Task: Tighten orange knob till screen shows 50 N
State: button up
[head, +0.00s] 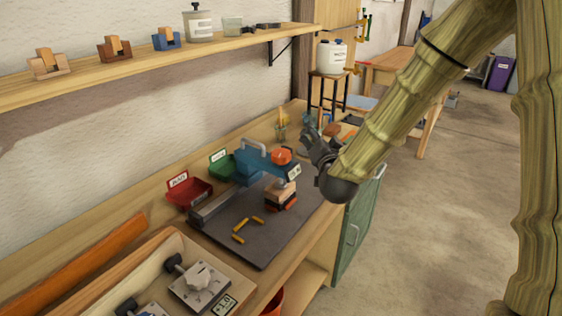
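The orange knob (281,156) sits on top of a blue clamp device (250,164) on the workbench. A small pale screen (295,171) is on the device's right end, and its reading is too small to make out. Below the knob, a stack with a wooden block (279,192) and dark and red layers stands under the device's arm. My gripper (316,136) is just right of the knob in the picture, apart from it as far as I can see. Its dark fingers point up and left; whether they are open or shut is unclear.
A dark mat (262,249) holds several short yellow pegs. A red bin (188,191) and a green bin (221,164) stand behind it. A wooden tray (150,261) with metal fixtures is at the lower left. A shelf (150,66) runs along the wall above.

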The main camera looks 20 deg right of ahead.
aim_at(286, 157)
jog(key=s+a+f+n+y+b, duration=0.35)
jog(key=s+a+n+y, duration=0.5)
jog(key=n, duration=0.35)
jog(key=p+x, duration=0.1)
jog(key=x, duration=0.4)
jog(key=p+x, duration=0.1)
jog(key=x, duration=0.5)
jog(key=shift+d+f, duration=0.2)
jog(key=shift+f, duration=0.05)
jog(key=c, duration=1)
